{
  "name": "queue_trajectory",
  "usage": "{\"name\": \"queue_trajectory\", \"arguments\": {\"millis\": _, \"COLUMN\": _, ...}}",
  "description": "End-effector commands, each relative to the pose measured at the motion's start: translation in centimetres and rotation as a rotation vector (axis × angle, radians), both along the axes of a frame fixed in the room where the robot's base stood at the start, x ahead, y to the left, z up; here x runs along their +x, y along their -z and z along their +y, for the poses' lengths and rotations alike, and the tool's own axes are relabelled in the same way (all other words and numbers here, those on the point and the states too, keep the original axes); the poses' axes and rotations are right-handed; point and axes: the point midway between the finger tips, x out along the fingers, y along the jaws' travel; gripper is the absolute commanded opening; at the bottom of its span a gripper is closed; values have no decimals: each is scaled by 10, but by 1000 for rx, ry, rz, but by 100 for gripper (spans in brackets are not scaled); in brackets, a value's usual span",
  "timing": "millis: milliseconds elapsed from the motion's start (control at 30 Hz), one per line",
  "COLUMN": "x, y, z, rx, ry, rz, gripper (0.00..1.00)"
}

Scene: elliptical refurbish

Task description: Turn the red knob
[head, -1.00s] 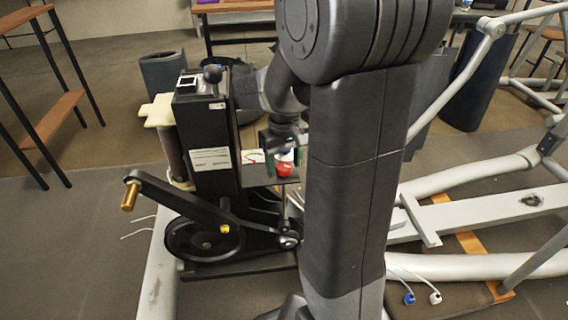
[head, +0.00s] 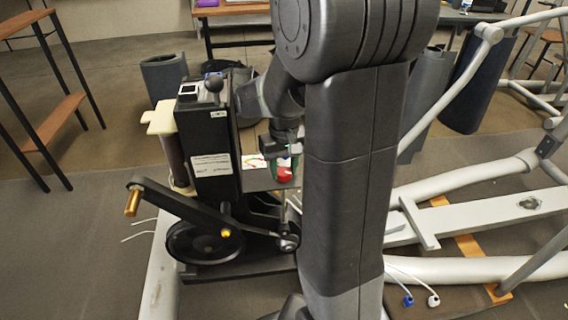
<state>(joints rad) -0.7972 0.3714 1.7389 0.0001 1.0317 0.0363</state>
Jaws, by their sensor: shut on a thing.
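The red knob (head: 284,174) sits on the side of the black machine housing (head: 213,150), beside a small white label with a coloured dial marking (head: 254,162). My gripper (head: 284,160) comes down from above and is shut on the red knob. The fingers show partly, with a greenish tint around the knob. My arm's large dark links hide what lies to the right of the knob and part of the gripper.
A black crank arm with a brass-coloured handle (head: 132,202) and a black flywheel (head: 204,240) stand below left of the knob. Grey frame tubes (head: 480,270) lie to the right. A wooden-shelved stand (head: 58,125) is at the left. Bare floor lies at lower left.

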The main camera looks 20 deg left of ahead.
Motion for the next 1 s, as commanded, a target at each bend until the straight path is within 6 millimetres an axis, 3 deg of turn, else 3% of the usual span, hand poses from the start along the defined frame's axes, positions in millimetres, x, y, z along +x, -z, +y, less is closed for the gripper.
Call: {"name": "queue_trajectory", "arguments": {"millis": 1000, "x": 1, "y": -2, "z": 0, "rx": 1, "ry": 919, "rz": -2, "gripper": 15}}
